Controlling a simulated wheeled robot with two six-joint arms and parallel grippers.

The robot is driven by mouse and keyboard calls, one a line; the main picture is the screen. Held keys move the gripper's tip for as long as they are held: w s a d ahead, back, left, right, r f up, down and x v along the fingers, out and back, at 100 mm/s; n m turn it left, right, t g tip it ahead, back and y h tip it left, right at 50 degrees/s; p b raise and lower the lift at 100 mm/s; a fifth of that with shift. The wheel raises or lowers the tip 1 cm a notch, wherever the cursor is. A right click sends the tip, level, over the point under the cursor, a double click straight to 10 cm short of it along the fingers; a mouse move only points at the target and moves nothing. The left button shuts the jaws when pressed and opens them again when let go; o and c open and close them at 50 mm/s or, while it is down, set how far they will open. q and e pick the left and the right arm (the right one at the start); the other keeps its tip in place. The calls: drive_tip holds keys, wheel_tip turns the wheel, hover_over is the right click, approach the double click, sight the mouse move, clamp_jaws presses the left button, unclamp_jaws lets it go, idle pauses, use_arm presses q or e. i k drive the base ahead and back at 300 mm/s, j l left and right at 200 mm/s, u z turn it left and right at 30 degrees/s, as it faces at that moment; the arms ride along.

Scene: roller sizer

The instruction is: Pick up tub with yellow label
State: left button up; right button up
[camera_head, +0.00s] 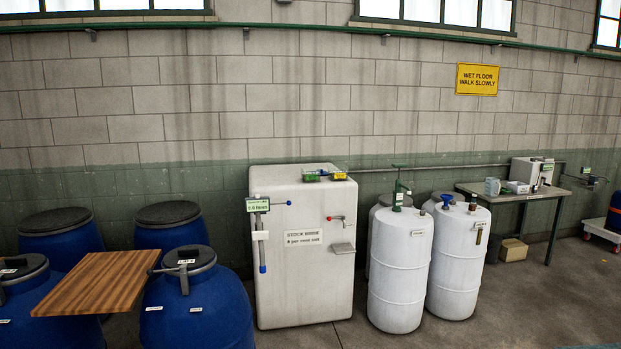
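I cannot make out for certain a tub with a yellow label. On top of the white cabinet (300,260) sit small items. One is green (311,178) and one beside it is yellowish (338,176). They are too small to tell whether either is a tub or bears a label. Neither of my grippers shows in the head view.
Blue drums (195,310) with dark lids stand at left, with a wooden board (98,283) across the front ones. White drums (400,270) stand right of the cabinet. A table (535,195) with equipment stands by the wall. The floor (520,300) at front right is clear.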

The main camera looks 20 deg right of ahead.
sight(335, 173)
drive_tip(key=i+l, duration=0.3)
drive_tip(key=l, duration=0.35)
drive_tip(key=i+l+u, duration=0.1)
drive_tip(key=i+l, duration=0.25)
drive_tip(key=l, duration=0.35)
drive_tip(key=i+l, duration=0.3)
drive_tip(key=l, duration=0.4)
drive_tip(key=i+l, duration=0.3)
drive_tip(key=l, duration=0.4)
drive_tip(key=i+l+u, duration=0.1)
drive_tip(key=i+l, duration=0.2)
drive_tip(key=l, duration=0.35)
drive_tip(key=i+l, duration=0.3)
drive_tip(key=l, duration=0.45)
drive_tip(key=i+l+u, duration=0.1)
drive_tip(key=i+l, duration=0.15)
drive_tip(key=l, duration=0.45)
drive_tip(key=i+l, duration=0.25)
drive_tip(key=l, duration=0.5)
